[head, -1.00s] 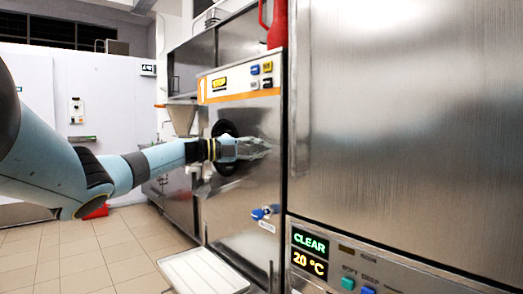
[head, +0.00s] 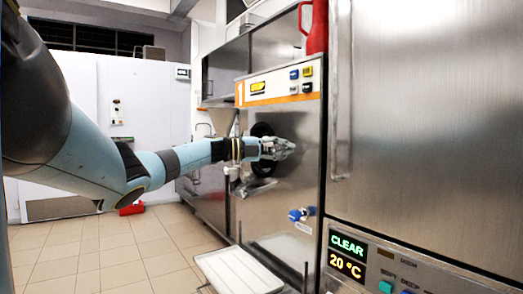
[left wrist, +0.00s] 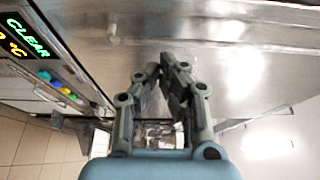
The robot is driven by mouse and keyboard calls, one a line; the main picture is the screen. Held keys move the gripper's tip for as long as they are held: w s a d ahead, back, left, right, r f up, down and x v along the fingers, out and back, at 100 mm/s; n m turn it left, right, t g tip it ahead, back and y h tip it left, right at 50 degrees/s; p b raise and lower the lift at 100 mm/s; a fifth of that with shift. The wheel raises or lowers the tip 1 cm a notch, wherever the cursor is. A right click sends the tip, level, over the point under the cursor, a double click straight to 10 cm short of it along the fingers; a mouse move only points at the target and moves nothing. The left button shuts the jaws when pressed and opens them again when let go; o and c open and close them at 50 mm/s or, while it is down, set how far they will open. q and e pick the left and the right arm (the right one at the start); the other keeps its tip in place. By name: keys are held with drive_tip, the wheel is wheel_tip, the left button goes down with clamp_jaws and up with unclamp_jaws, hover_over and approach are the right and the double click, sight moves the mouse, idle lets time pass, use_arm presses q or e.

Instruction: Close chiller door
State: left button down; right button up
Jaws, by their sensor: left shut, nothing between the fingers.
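The chiller is the steel cabinet at the right of the head view. Its large brushed-steel door (head: 430,110) has a vertical handle (head: 341,90) along its left edge. The door's lower edge runs just above a display panel (head: 348,255) reading CLEAR and 20 °C. I cannot tell whether there is a gap behind the door. My left gripper (head: 290,148) is shut and empty, left of the door and in front of the neighbouring machine. In the left wrist view its fingertips (left wrist: 168,62) meet in front of a steel surface, contact unclear. My right gripper is out of view.
Batch freezer 1 (head: 285,190) stands left of the chiller, with a black round part, a blue-handled tap (head: 300,214) and a white tray (head: 238,270) low in front. A red jug (head: 315,28) is on top. Tiled floor (head: 110,255) is free at left.

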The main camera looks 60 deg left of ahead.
use_arm(q)
drive_tip(key=s+a+b, duration=0.1)
drive_tip(key=a+b, duration=0.4)
drive_tip(key=a, duration=0.3)
drive_tip(key=shift+f+b, duration=0.4)
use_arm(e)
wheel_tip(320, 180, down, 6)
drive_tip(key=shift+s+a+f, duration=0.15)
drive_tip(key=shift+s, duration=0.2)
